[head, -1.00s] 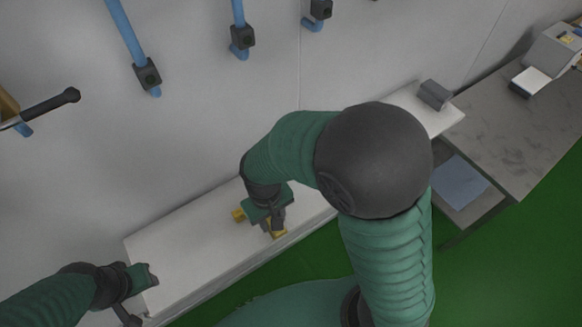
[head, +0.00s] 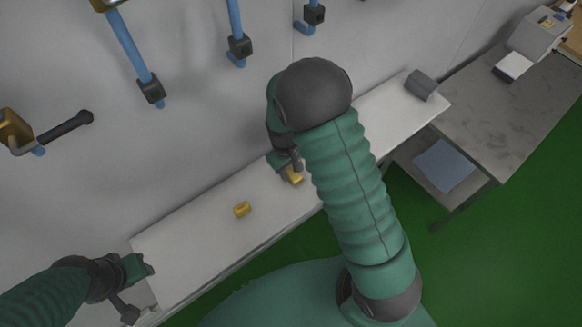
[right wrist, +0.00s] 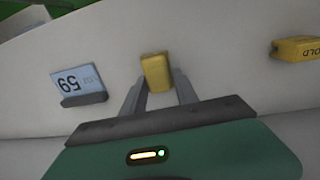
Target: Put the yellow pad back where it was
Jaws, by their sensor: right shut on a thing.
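My right gripper (head: 290,166) is over the white shelf (head: 190,250), partly hidden by my own arm. It is shut on a yellow pad (head: 295,177). In the right wrist view the yellow pad (right wrist: 156,73) sits between the two fingertips (right wrist: 157,85). I cannot tell whether it touches the shelf. A second yellow block (head: 242,209) lies on the shelf to the left, apart from the gripper. A yellow block with dark lettering (right wrist: 297,48) shows at the right of the wrist view. My left gripper (head: 142,282) is at the shelf's left end; its jaw opening is unclear.
A dark grey object (head: 421,85) stands at the shelf's right end. Blue pegs with dark clamps (head: 151,88) are on the wall. A grey table (head: 505,105) stands at the right. The shelf's left part is clear.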

